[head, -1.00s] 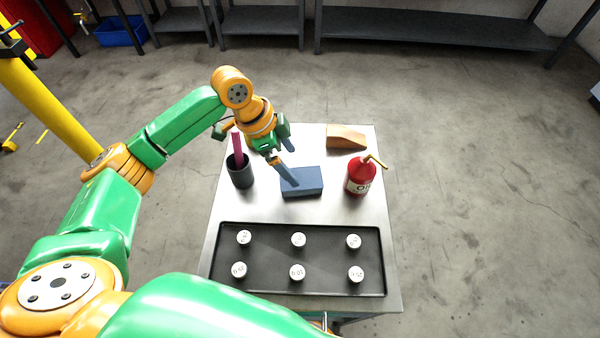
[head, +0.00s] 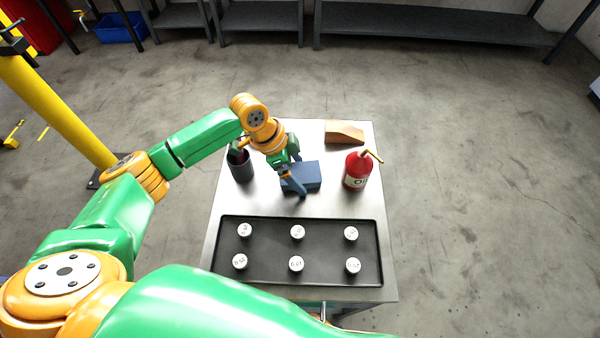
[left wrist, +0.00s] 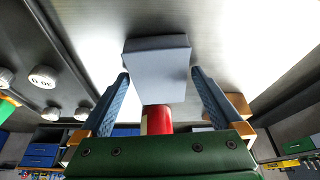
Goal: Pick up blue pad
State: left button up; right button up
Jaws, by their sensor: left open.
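The blue pad (head: 305,176) is a block lying on the metal table behind the black tray. My left gripper (head: 294,180) is open at the pad's left side and hides part of it in the head view. In the left wrist view the pad (left wrist: 158,72) shows between and just beyond the two blue fingers (left wrist: 158,82), with a gap on each side. I cannot tell whether a finger touches it. My right gripper is in neither view.
A red oil can (head: 356,172) stands right of the pad, and a dark cup (head: 241,168) stands left. A wooden block (head: 344,132) lies behind. The black tray (head: 270,277) in front holds several white round weights (head: 297,232). Bare table lies between pad and tray.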

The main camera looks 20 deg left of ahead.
aim_at(305, 172)
pick_arm(q)
jog(key=c, duration=1.2)
jog(key=shift+r+b, duration=0.3)
jog(key=shift+r, duration=0.1)
notch_tip(305, 172, up, 3)
jog(key=shift+s+r, duration=0.15)
jog(key=shift+r, duration=0.05)
jog(key=s+r, duration=0.2)
jog(key=r, duration=0.1)
jog(key=s+r, duration=0.1)
jog(key=shift+s+a+r, duration=0.15)
jog(key=shift+s+a, duration=0.1)
jog(key=shift+a, duration=0.1)
jog(key=s+r, duration=0.1)
jog(key=s, duration=0.2)
jog(key=s+a+r, duration=0.1)
jog(key=s+r, duration=0.1)
jog(key=s, duration=0.1)
jog(key=s+r, duration=0.2)
jog(key=s, duration=0.2)
jog(key=shift+a+b, duration=0.25)
jog(key=shift+b, duration=0.15)
